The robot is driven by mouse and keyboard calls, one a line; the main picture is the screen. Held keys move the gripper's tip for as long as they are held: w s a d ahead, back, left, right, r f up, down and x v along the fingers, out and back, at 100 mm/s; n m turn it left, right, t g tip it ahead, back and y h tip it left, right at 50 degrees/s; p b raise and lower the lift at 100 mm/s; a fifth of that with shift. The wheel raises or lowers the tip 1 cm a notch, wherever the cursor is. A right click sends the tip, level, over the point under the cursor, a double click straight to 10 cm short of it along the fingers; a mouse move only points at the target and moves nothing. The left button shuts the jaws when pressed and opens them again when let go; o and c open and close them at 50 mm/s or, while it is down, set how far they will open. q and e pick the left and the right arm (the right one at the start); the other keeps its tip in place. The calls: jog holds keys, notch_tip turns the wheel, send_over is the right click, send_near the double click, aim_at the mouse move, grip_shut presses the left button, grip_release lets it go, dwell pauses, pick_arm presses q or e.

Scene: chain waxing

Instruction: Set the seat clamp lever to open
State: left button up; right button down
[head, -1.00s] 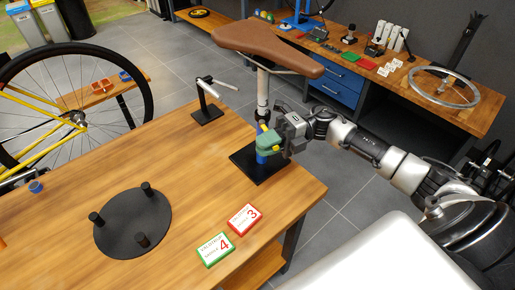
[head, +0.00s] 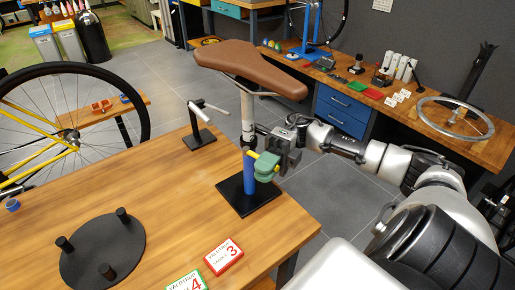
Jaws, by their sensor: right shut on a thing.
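A blue post (head: 250,178) stands upright on a black base plate (head: 232,192) near the table's far right edge. At its upper part is the seat clamp lever, seen as a green part (head: 267,168) to the right of the post and a yellow part (head: 252,154) by its top. My right gripper (head: 281,158) comes in from the right and is shut at the green part; its fingertips are partly hidden. My left gripper is not in view.
A small black stand (head: 199,138) is at the back edge. The middle of the table is clear.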

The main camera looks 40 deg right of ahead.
dwell(0.3)
jog(key=c, duration=1.1)
grip_release()
jog(key=b+v, duration=0.3)
jog(key=v, duration=0.7)
jog(key=shift+d, duration=0.4)
jog(key=shift+f, duration=0.1)
